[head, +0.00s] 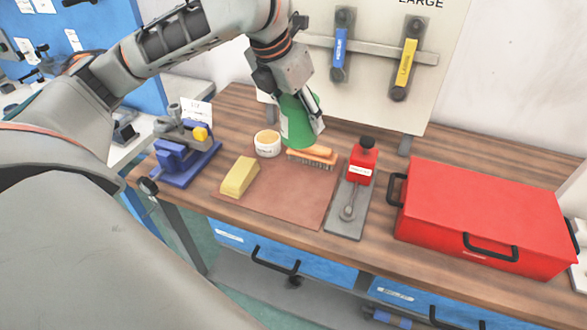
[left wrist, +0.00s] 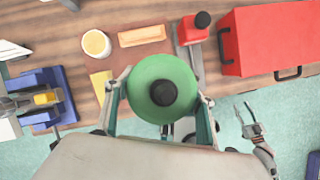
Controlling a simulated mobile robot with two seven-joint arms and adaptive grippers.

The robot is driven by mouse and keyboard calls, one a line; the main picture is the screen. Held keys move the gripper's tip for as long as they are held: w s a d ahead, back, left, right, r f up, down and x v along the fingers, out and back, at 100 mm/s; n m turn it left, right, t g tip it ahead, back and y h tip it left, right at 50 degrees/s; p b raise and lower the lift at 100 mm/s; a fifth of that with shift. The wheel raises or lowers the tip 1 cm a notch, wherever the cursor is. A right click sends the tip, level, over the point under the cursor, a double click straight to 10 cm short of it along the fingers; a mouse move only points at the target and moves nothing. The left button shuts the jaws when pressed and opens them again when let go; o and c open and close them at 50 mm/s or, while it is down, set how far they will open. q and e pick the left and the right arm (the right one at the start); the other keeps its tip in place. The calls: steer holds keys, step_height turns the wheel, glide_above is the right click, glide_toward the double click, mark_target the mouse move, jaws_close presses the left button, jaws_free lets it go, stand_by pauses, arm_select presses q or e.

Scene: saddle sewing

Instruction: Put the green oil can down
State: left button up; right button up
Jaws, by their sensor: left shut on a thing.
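The green oil can (head: 296,128) is in my left gripper (head: 304,116), over the back of the brown mat (head: 285,190) in the head view. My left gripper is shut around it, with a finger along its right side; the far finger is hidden. In the left wrist view the can's round green top (left wrist: 146,80) with a black cap fills the space between the fingers (left wrist: 161,98). Whether its base touches anything is unclear. My right gripper (left wrist: 246,110) shows in the left wrist view, empty, with its fingers apart.
On the bench are a wooden brush (head: 312,155), a round white tin (head: 267,146), a yellow block (head: 239,177), a red bottle (head: 361,164) on a grey tray (head: 341,224), a blue vise (head: 185,160) and a red toolbox (head: 485,205). The mat's front part is bare.

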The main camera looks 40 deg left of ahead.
arm_select(q)
step_height(320, 180, down, 20)
steer(key=shift+s+r, duration=0.1)
steer(key=shift+r, duration=0.1)
stand_by(0.4)
steer(key=o, duration=1.5)
steer(key=shift+c, duration=0.2)
steer(key=shift+s+r, duration=0.1)
steer(key=shift+r, duration=0.25)
steer(key=v, duration=1.1)
steer(key=shift+r, duration=0.2)
